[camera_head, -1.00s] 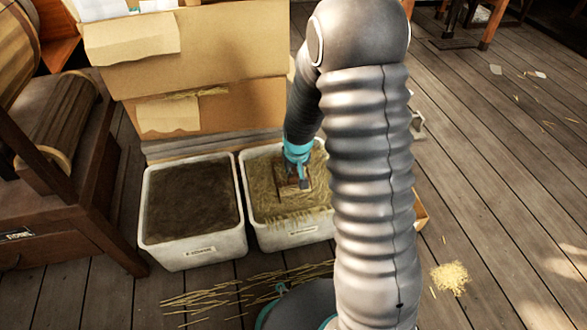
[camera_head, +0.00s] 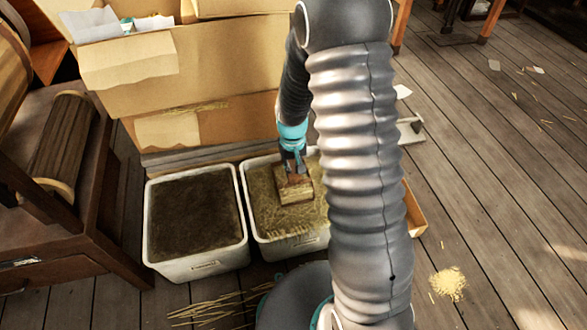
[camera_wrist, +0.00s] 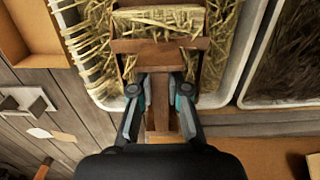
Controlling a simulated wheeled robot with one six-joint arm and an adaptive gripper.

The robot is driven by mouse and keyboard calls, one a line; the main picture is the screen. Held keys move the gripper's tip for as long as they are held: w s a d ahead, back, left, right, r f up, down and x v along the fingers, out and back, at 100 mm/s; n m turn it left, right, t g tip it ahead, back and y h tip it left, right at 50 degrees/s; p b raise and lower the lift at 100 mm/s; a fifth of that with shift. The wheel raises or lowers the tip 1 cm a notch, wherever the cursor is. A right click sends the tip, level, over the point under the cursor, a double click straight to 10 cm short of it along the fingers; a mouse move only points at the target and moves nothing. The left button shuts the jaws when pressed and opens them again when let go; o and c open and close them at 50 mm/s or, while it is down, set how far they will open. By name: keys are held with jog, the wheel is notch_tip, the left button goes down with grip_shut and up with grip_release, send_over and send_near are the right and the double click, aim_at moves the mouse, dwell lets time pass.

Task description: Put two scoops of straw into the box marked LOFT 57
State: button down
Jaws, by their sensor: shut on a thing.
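My gripper (camera_head: 291,165) is shut on the handle of a wooden scoop (camera_head: 295,188). In the wrist view my gripper's fingers (camera_wrist: 160,95) clamp the wooden handle from both sides, and the scoop (camera_wrist: 160,47) has straw in it. The scoop is over the white bin of straw (camera_head: 246,200); whether it touches the straw is unclear. The straw bin (camera_wrist: 255,22) also shows around the scoop in the wrist view. No marking LOFT 57 is readable. A wooden box (camera_head: 413,212) is partly hidden behind my arm at the right.
A white bin of dark material (camera_head: 195,215) stands left of the straw bin. Large cardboard boxes (camera_head: 220,60) stand behind both. A wooden bench with a roller (camera_head: 62,145) is at the left. Loose straw (camera_head: 449,284) lies on the floor; the floor at right is mostly clear.

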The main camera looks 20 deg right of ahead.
jog(key=shift+w+r+p, duration=0.2)
jog(key=shift+r+p, duration=1.7)
jog(key=shift+r, duration=0.8)
jog(key=shift+f, duration=0.1)
